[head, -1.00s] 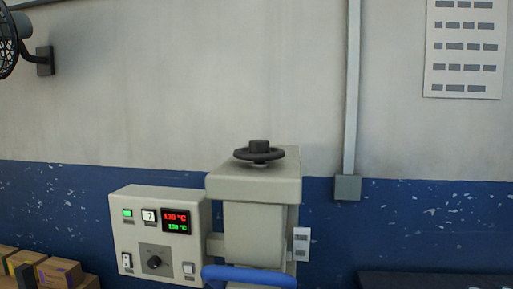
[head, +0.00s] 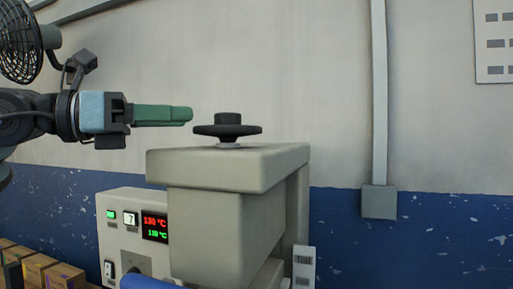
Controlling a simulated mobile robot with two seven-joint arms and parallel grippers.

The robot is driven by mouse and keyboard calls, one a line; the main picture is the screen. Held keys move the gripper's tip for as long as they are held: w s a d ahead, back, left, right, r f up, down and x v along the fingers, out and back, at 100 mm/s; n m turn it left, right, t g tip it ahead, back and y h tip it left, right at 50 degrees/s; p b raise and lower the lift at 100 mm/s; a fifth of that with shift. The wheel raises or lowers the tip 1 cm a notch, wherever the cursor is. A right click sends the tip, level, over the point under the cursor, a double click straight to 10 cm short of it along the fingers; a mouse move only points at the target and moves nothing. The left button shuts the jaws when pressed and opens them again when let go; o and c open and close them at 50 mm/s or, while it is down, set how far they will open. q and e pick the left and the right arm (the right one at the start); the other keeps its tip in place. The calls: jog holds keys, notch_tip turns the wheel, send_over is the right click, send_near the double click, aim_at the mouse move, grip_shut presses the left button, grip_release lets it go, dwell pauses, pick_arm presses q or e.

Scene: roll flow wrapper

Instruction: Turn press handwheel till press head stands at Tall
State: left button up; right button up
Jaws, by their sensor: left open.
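The press handwheel (head: 228,130) is a dark flat wheel with a raised hub on top of the beige press (head: 230,165). My left gripper (head: 187,115) comes in from the left with green fingers pointing right. Its tips appear just left of the handwheel and slightly above its rim, apart from it in the picture. It is open and holds nothing visible; the fingers overlap in this view. A small pale scale plate (head: 303,262) at the press's right side bears a label that seems to read "Tall". The press head's lower part is out of frame. My right gripper is not in view.
A control box (head: 130,225) with red and green temperature displays stands left of the press. A blue bar (head: 150,283) shows at the bottom edge. Cardboard boxes (head: 45,270) are at lower left, a fan (head: 20,45) at upper left. The space right of the handwheel is clear.

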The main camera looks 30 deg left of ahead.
aim_at(218, 117)
pick_arm(q)
jog(key=shift+d+y, duration=0.1)
jog(key=shift+y, duration=0.2)
jog(key=shift+s+r, duration=0.1)
jog(key=shift+w+d, duration=0.1)
jog(key=shift+w, duration=0.15)
jog(key=p+x, duration=0.1)
jog(key=x, duration=0.4)
jog(key=shift+w+d+r+p, duration=0.1)
jog(key=shift+p, duration=0.2)
jog(key=shift+x, duration=0.9)
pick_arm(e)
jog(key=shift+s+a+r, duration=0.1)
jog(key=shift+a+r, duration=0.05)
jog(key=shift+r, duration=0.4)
pick_arm(q)
jog(key=c, duration=1)
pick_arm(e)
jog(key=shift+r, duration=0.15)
